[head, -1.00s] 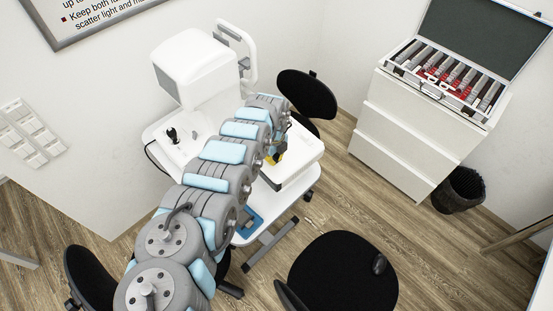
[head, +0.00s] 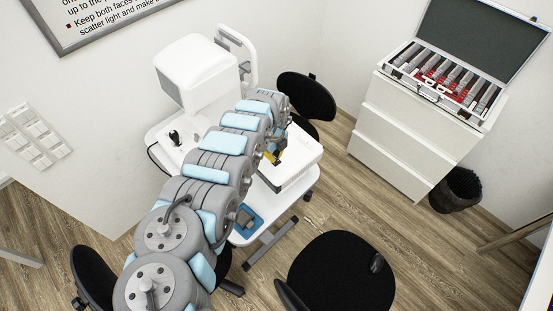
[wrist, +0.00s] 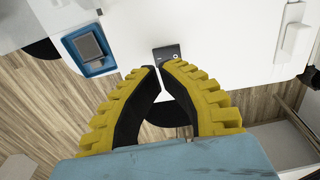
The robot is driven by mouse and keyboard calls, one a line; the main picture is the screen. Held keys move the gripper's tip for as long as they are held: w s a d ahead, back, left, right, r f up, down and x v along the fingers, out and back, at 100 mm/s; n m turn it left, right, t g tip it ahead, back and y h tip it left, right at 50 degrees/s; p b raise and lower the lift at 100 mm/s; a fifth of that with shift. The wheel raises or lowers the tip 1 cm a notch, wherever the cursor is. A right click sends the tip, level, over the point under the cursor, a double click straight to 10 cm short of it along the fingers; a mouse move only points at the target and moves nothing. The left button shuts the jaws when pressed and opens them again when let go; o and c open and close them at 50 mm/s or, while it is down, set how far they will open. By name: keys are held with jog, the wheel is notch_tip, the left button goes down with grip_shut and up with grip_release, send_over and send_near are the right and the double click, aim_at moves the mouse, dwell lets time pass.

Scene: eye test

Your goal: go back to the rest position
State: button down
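My arm reaches from the lower left over the white instrument table in the head view. My gripper (head: 274,157), with yellow ribbed fingers, hangs above the right part of the table and is partly hidden by my arm. In the wrist view, the two fingers (wrist: 160,67) lean together, with their tips almost meeting. I see nothing held between them. A small dark block (wrist: 168,53) lies on the white surface just beyond the tips; no contact is visible.
The white eye instrument (head: 196,75) stands behind my arm. A blue tray (wrist: 103,68) holding a grey piece is on the table. Black stools (head: 342,275) stand around. At right are a drawer cabinet (head: 405,140), an open lens case (head: 487,122) and a black bin (head: 457,190).

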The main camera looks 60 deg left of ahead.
jog(key=shift+r+p, duration=1.1)
jog(key=shift+r, duration=0.4)
